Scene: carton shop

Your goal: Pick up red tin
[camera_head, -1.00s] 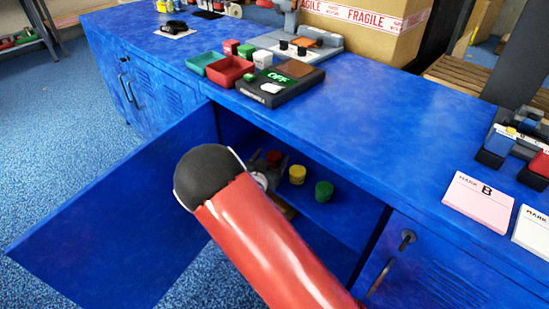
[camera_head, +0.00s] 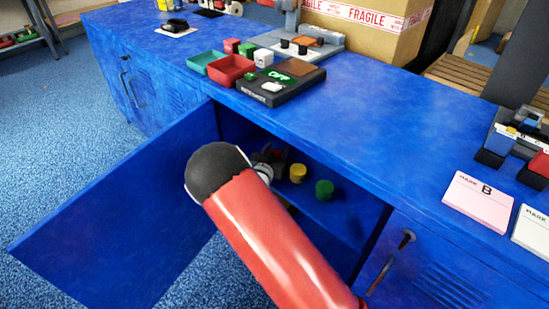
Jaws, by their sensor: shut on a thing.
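My gripper (camera_head: 275,158) is inside the open cabinet under the blue counter, partly hidden behind my red arm and its black joint. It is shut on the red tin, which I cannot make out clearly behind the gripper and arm. A yellow tin (camera_head: 298,173) stands on the cabinet shelf just right of my gripper. A green tin (camera_head: 324,190) stands further right on the same shelf.
The cabinet door (camera_head: 120,215) hangs open at the left. The counter (camera_head: 400,130) above bears a red tray (camera_head: 231,69), a dark device (camera_head: 281,84), a carton (camera_head: 365,35) and a pink card (camera_head: 478,200). The shelf right of the green tin looks clear.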

